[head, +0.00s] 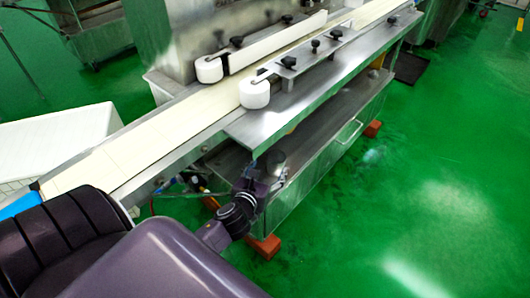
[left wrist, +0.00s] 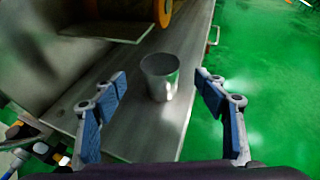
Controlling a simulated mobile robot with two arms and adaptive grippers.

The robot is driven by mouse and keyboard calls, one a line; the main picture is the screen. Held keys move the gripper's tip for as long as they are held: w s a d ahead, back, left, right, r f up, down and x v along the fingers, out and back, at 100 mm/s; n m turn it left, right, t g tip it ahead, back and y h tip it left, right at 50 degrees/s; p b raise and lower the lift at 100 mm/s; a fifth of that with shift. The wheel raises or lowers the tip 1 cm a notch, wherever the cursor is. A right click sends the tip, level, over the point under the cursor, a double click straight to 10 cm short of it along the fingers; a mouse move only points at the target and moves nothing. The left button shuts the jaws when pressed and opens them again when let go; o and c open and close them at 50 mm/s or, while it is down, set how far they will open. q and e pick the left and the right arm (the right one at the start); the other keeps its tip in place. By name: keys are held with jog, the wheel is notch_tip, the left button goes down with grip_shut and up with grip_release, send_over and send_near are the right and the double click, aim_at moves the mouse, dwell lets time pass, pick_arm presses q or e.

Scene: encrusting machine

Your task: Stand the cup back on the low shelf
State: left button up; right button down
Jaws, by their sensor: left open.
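A grey metal cup (left wrist: 160,80) stands upright on the bare metal low shelf (left wrist: 120,140) in the left wrist view. In the head view the cup (head: 277,160) is small and partly hidden by my gripper, under the machine's upper ledge. My left gripper (head: 274,180) reaches in at the near end of the low shelf (head: 312,140). In the left wrist view the fingers of my left gripper (left wrist: 162,77) are wide apart, one each side of the cup, with gaps between. My right gripper is not in view.
The conveyor belt (head: 155,135) and a metal ledge (head: 300,100) run above the shelf. An orange roller (left wrist: 162,12) and a metal plate (left wrist: 110,32) hang over the shelf's far part. Cables and fittings (left wrist: 45,150) are at the left. Green floor (head: 430,190) is clear at right.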

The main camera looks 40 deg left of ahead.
pick_arm(q)
jog(key=shift+v, duration=1.5)
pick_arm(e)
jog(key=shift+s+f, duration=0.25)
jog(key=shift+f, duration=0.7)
